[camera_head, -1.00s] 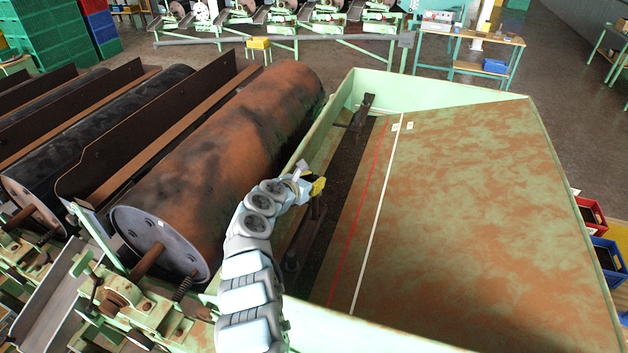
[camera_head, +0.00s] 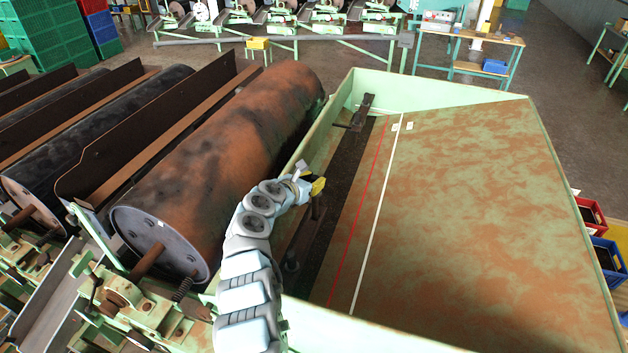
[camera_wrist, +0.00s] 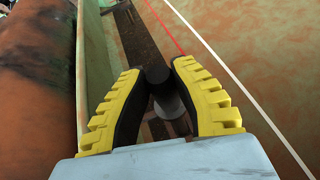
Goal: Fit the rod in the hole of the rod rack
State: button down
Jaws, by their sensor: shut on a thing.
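My gripper (camera_head: 317,187) has yellow-backed fingers and is over the narrow trough between the rusty drum and the wide sloping panel. In the wrist view the gripper (camera_wrist: 158,78) is shut on a dark rod (camera_wrist: 157,75), whose round end shows between the fingertips. In the head view the rod (camera_head: 317,208) hangs below the fingers, roughly upright. A dark brown rack-like base (camera_head: 303,238) lies in the trough below, with a short dark post (camera_head: 291,260) at its near end. I cannot see a hole, nor tell whether the rod touches the base.
The rusty drum (camera_head: 225,150) lies close left of my arm. The broad rusty panel (camera_head: 470,200) with red and white lines is clear on the right. A dark bracket (camera_head: 361,108) stands at the trough's far end.

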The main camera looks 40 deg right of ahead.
aim_at(313, 206)
jog(key=shift+w+f+b, duration=0.1)
jog(key=shift+f+b, duration=3.8)
jog(key=shift+f, duration=1.6)
dwell(0.9)
jog(key=c, duration=0.9)
grip_release()
jog(key=shift+f, duration=0.1)
jog(key=shift+a, duration=0.15)
jog(key=shift+a+r, duration=0.6)
jog(key=shift+a, duration=0.35)
jog(key=shift+v, duration=2.2)
jog(key=shift+a+r, duration=0.1)
jog(key=shift+a, duration=0.25)
jog(key=shift+s+a+r, duration=0.15)
jog(key=shift+s+r, duration=0.05)
jog(key=shift+s, duration=0.2)
